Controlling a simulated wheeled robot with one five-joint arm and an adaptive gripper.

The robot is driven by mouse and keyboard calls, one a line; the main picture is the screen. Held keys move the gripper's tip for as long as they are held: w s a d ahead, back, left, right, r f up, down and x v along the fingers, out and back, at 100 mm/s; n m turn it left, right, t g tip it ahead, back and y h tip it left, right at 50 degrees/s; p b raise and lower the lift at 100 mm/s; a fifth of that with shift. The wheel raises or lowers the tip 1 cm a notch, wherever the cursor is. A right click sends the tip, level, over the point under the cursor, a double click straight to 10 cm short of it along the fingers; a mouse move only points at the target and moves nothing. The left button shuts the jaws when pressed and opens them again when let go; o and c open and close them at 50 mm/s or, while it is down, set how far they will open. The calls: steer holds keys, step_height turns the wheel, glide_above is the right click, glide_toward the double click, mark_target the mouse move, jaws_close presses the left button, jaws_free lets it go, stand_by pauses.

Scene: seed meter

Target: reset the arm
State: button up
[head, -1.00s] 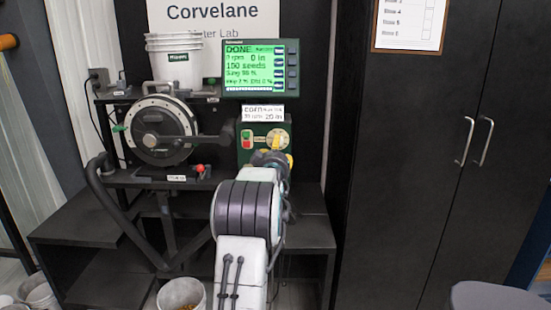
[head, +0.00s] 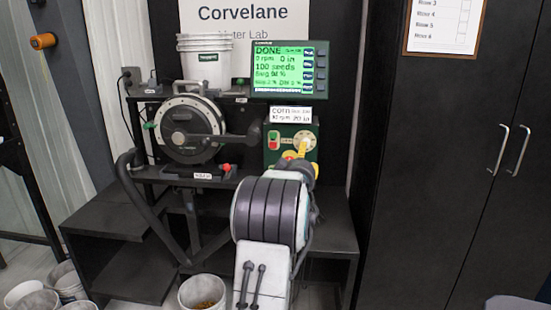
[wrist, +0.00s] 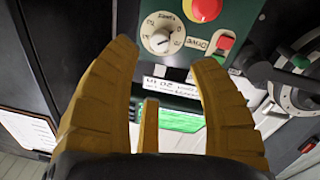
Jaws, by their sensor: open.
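My arm extends from the bottom of the head view toward the green control panel (head: 280,150). In that view a white round dial (wrist: 162,35), a red round button (wrist: 206,8) and a smaller red switch (wrist: 224,42) show on the panel. The dial appears between and beyond the fingertips; I cannot tell the exact gap. In the head view my wrist partly hides the lower panel.
The seed meter disc (head: 187,128) stands left of the panel. A lit green screen (head: 283,70) reading DONE and 100 seeds is above it. White buckets (head: 205,60) are stacked behind. A bucket of seeds (head: 203,292) stands below. A dark cabinet (head: 450,150) is at right.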

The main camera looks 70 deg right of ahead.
stand_by(0.4)
steer(key=a+f+m+g+y, duration=0.1)
steer(key=a+f+y, duration=0.15)
steer(key=f, duration=0.45)
steer(key=a+f+m+y, duration=0.1)
steer(key=f+m+y, duration=0.1)
steer(key=f+y, duration=0.3)
steer(key=s+a+f+m+g+y, duration=0.1)
steer(key=s+a+f+y, duration=0.15)
steer(key=a+f, duration=0.5)
steer(key=s+a+f+g+y, duration=0.1)
steer(key=s+a+f+y, duration=0.1)
steer(key=a+f+y, duration=0.5)
steer(key=w+a+r+n, duration=0.2)
steer(key=a+r+n, duration=0.25)
steer(key=a, duration=1.05)
steer(key=w+a+r+n+t, duration=0.1)
steer(key=w+a+r+n, duration=0.3)
steer(key=a, duration=1.1)
steer(key=w+a+r+n, duration=0.15)
steer(key=a+n, duration=0.35)
steer(key=a, duration=0.9)
step_height(320, 180, up, 16)
steer(key=s+t+p, duration=0.1)
steer(key=p, duration=1.3)
steer(key=shift+a+y, duration=0.3)
steer(key=shift+y, duration=0.1)
